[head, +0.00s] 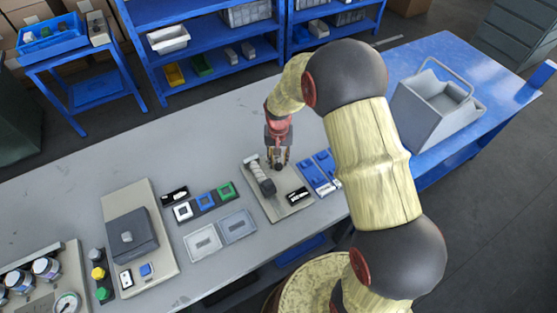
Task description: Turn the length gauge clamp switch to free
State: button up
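My gripper (277,164) points down over the back right part of a beige plate (277,210) on the grey table. The plate carries a grey bar-shaped device (256,172) with a dark end and a black label with white marks (297,196). This looks like the length gauge, but I cannot be sure. A clamp switch cannot be made out; my gripper hides part of the plate. Whether the gripper touches anything, or how far its fingers are apart, is too small to tell.
Blue fixtures (319,173) stand just right of the plate. To the left are two pale trays (203,243), white, blue and green square pieces (206,199), and a grey box on a beige base (166,259). A grey bin (408,112) stands at the right. The table's back left is clear.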

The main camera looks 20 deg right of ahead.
grip_shut()
dwell(0.6)
